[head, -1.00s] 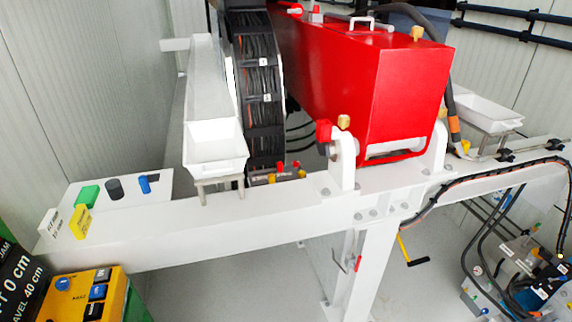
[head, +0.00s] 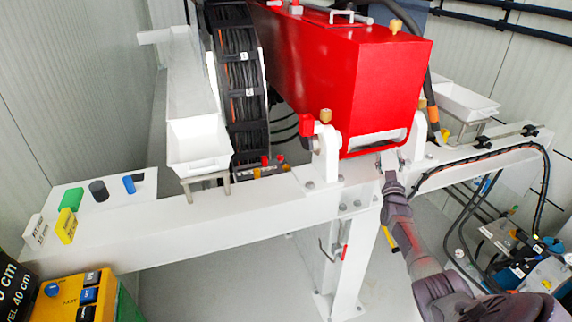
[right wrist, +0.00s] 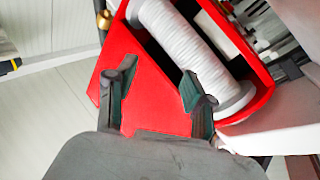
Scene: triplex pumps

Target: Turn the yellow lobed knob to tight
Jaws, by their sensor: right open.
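Several small yellow knobs show in the head view, and I cannot tell which one the task means. One yellow knob (head: 326,116) is on the white bracket at the red housing's lower left corner. Another yellow knob (head: 396,26) is on top of the red housing, and a third yellow knob (head: 433,114) is at its right side. A brass-yellow knob (right wrist: 103,20) shows at the upper left of the right wrist view, outside the fingers. My right gripper (head: 389,160) is by the housing's lower front edge; in its wrist view (right wrist: 157,82) it is open and empty. My left gripper is out of view.
The red housing (head: 380,90) stands above the white beam (head: 250,205). In the wrist view it holds a white roll (right wrist: 185,50). White trays (head: 198,145) stand to either side. A control box (head: 80,300) is at the lower left. Cables run along the right.

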